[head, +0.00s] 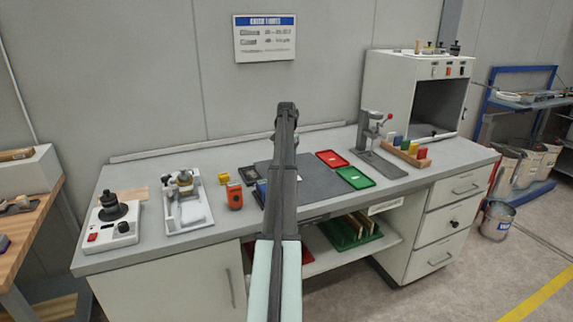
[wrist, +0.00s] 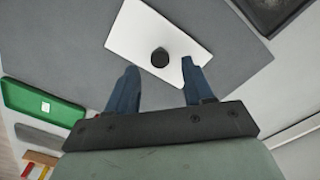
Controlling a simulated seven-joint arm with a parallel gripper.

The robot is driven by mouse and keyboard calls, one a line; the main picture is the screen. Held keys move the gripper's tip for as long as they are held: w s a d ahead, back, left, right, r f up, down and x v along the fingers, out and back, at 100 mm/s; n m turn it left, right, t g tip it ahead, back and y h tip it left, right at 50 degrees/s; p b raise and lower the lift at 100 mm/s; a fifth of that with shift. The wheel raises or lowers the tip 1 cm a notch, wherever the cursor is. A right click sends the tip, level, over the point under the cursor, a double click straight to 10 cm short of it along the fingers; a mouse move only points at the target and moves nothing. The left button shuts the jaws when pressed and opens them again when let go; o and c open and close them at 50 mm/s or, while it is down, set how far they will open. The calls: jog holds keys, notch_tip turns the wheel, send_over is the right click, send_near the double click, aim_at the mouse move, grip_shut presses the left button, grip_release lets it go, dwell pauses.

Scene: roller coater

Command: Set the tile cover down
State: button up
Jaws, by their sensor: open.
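The tile cover (wrist: 183,30) is a white rectangular plate with a round black knob (wrist: 160,57). In the wrist view it lies on the dark grey mat (wrist: 75,45). My gripper (wrist: 159,66) is open, with its two blue fingers apart and the knob between their tips in the picture. I cannot tell whether either finger touches the knob. In the head view my arm hides the cover and most of the gripper.
A green tray (head: 355,178) and a red tray (head: 332,159) lie right of the mat. An orange device (head: 234,196) and a yellow block (head: 224,178) stand left of it. A stand press (head: 369,135) is farther right. The bench front (head: 190,245) is clear.

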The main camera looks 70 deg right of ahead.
notch_tip(320, 180, up, 9)
dwell(0.4)
jog(key=shift+w, duration=0.1)
dwell(1.2)
